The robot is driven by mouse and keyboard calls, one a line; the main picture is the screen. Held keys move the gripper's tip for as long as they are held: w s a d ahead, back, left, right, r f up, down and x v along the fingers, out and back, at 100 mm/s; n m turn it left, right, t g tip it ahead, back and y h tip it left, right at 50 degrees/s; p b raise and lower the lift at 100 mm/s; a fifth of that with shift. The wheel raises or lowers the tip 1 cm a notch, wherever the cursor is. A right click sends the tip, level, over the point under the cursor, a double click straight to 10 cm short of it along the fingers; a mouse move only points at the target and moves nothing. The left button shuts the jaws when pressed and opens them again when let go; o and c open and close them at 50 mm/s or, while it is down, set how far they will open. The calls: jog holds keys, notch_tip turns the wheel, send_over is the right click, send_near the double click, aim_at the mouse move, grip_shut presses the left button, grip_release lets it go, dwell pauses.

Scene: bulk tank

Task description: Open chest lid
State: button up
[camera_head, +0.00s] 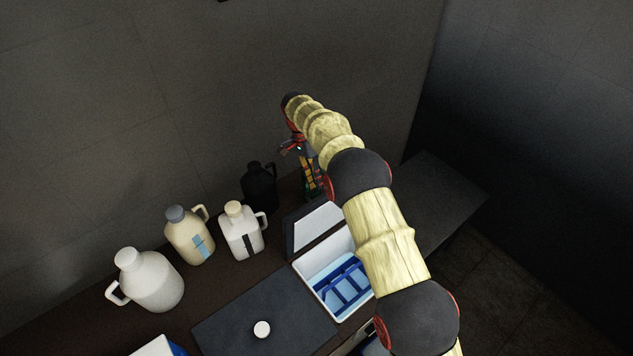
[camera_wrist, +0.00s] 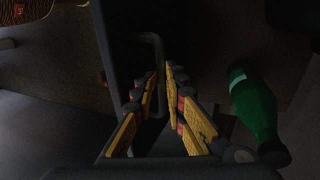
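The chest (camera_head: 352,313) is a white tub with blue dividers and pale blue inside. Its lid (camera_head: 316,228), dark with a white inner panel, stands raised at the tub's back edge, so the inside shows. My gripper (camera_head: 312,190) points down just behind the lid in the head view. In the wrist view, my gripper (camera_wrist: 160,74) has its yellow and black fingers converging, with a narrow gap at the tips. A grey bar handle (camera_wrist: 146,37) on a dark panel runs down between the fingers. Whether they grip it is too dark to tell.
A green bottle (camera_wrist: 255,105) lies close right of my fingers in the wrist view. A black jug (camera_head: 259,188), a white jug (camera_head: 242,236), a cream jug (camera_head: 189,237) and a larger white jug (camera_head: 151,281) line the wall. A dark bench (camera_head: 447,195) to the right is bare.

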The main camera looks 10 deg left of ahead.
jog(key=shift+o, duration=1.1)
jog(key=x, duration=0.3)
jog(key=shift+a, duration=0.2)
jog(key=shift+o, duration=1.1)
jog(key=shift+w+a+r, duration=0.15)
jog(key=shift+r, duration=0.15)
jog(key=shift+w+r, duration=0.1)
jog(key=shift+r, duration=0.1)
jog(key=v, duration=1.1)
jog(key=shift+w+a+r, duration=0.2)
jog(key=shift+a+r, duration=0.05)
jog(key=shift+r, duration=0.05)
